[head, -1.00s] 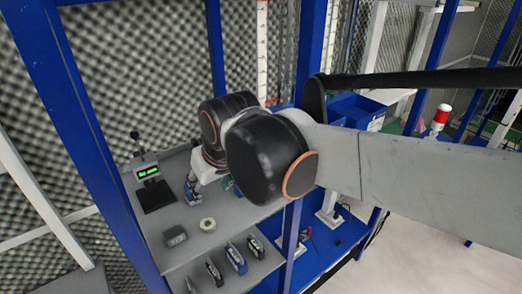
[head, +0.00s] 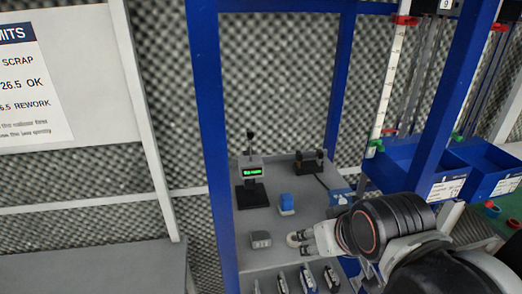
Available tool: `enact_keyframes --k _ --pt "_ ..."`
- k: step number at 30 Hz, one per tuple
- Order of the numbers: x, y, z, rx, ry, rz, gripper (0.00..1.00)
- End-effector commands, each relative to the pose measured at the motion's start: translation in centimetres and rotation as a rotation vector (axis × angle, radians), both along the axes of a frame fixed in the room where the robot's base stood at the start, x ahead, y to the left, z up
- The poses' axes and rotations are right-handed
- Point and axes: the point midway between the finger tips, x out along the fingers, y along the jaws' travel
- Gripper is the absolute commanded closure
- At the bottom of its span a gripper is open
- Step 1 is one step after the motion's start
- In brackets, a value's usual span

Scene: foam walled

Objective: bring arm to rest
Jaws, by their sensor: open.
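My arm comes in from the lower right of the head view. My gripper (head: 309,241) is at its left end, low over the grey bench top (head: 262,222). It is open, with nothing seen between its fingers. A pale ring-shaped roll (head: 293,239) is right by the fingertips; I cannot tell whether they touch. A small blue block-like object (head: 286,202) on a pale base stands on the bench behind the gripper, clear of it. The arm hides the right part of the bench.
A gauge with a green display (head: 252,172) stands at the back left. A grey block (head: 260,240) lies left of my gripper. Several dark and blue tools stand at the front edge. Blue bins (head: 430,172) and a blue post (head: 207,130) flank the bench.

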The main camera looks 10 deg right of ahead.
Motion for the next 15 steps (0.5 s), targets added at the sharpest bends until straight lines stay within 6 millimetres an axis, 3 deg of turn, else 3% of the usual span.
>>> enact_keyframes --k 1,15 --pt "0.0 0.0 -1.5 0.0 0.0 0.0 0.52" --pt "0.0 0.0 -13.6 0.0 0.0 0.0 0.52"
